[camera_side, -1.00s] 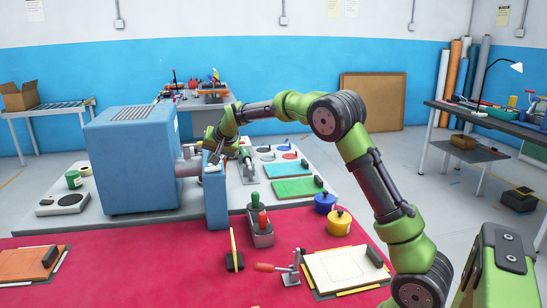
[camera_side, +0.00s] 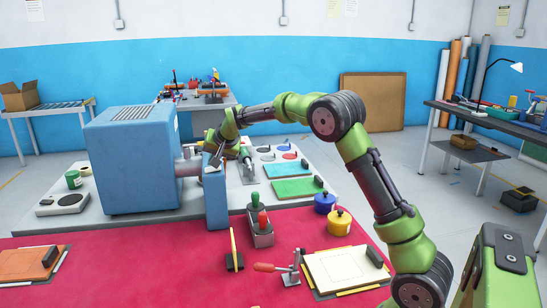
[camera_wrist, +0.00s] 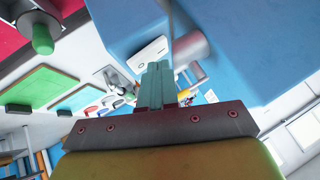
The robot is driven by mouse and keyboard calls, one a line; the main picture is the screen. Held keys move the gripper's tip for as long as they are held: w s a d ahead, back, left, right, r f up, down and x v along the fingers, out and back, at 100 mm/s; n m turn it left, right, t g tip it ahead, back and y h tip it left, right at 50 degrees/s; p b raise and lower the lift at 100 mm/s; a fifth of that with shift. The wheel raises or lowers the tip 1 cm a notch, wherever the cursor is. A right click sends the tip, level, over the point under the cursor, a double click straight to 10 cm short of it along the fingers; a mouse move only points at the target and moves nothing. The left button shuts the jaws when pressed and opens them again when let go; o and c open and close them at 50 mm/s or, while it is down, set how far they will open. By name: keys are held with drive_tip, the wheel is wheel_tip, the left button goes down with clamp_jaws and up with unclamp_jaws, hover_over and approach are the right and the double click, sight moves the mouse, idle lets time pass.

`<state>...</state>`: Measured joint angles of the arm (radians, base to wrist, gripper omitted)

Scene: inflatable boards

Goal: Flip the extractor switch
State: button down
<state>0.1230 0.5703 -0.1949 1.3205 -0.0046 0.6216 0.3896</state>
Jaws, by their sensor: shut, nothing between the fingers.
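The extractor is a large blue box (camera_side: 130,165) with a grey pipe (camera_side: 187,166) running to a blue upright post (camera_side: 216,205). A small white switch plate (camera_wrist: 148,54) is on the blue surface in the wrist view, just beyond my fingertips. My gripper (camera_side: 212,166) is at the top of the post in the side view. In the wrist view my gripper (camera_wrist: 157,72) is shut and empty, its teal fingers together and pointing at the plate's lower edge. Whether the fingers touch the switch, and which way it is set, I cannot tell.
A holder with green and red handles (camera_side: 260,228) stands in front of the post on the red table (camera_side: 140,265). Blue (camera_side: 325,202) and yellow (camera_side: 339,222) pots are to its right.

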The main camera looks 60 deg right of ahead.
sight(212, 169)
drive_tip(key=shift+s+f, duration=0.15)
drive_tip(key=shift+f, duration=0.65)
idle(0.9)
drive_tip(key=shift+a+r, duration=0.15)
drive_tip(key=shift+r, duration=0.35)
drive_tip(key=shift+r, duration=0.2)
drive_tip(key=shift+w+a+r, duration=0.1)
drive_tip(key=shift+w+r, duration=0.1)
drive_tip(key=shift+r, duration=1.1)
drive_tip(key=shift+w+a+r, duration=0.1)
drive_tip(key=shift+w+r, duration=0.05)
drive_tip(key=shift+r, duration=1.15)
